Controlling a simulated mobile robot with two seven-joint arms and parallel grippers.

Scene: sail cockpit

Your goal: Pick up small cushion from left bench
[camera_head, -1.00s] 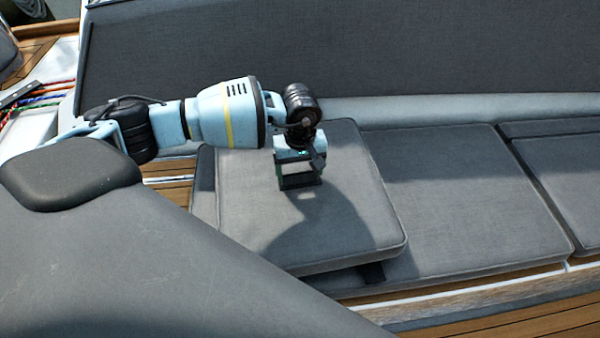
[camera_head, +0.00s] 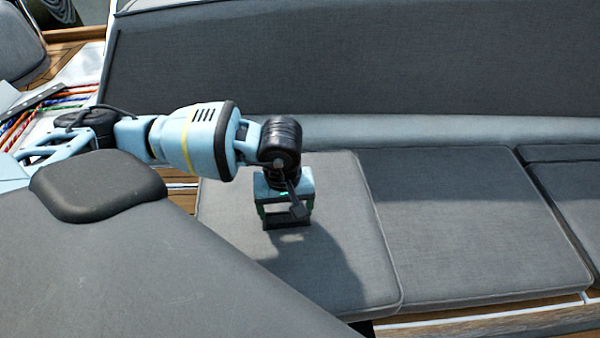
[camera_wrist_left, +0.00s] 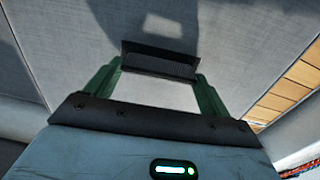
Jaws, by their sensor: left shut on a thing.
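The small grey cushion (camera_head: 350,225) is a flat, square pad at the left end of the bench in the head view. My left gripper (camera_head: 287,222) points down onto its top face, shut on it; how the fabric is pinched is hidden. In the left wrist view the fingertip pads (camera_wrist_left: 160,60) are close together against the grey cushion (camera_wrist_left: 235,45), which carries the arm's shadow. The cushion looks roughly level, and its underside is hidden, so I cannot tell its height above the bench. My right gripper is not in view.
A larger grey bench pad (camera_head: 455,220) lies to the right, with another pad (camera_head: 570,190) beyond. The tall grey backrest (camera_head: 350,60) runs behind. Coloured ropes (camera_head: 25,125) lie at far left. A dark grey rounded surface (camera_head: 130,270) covers the lower left foreground.

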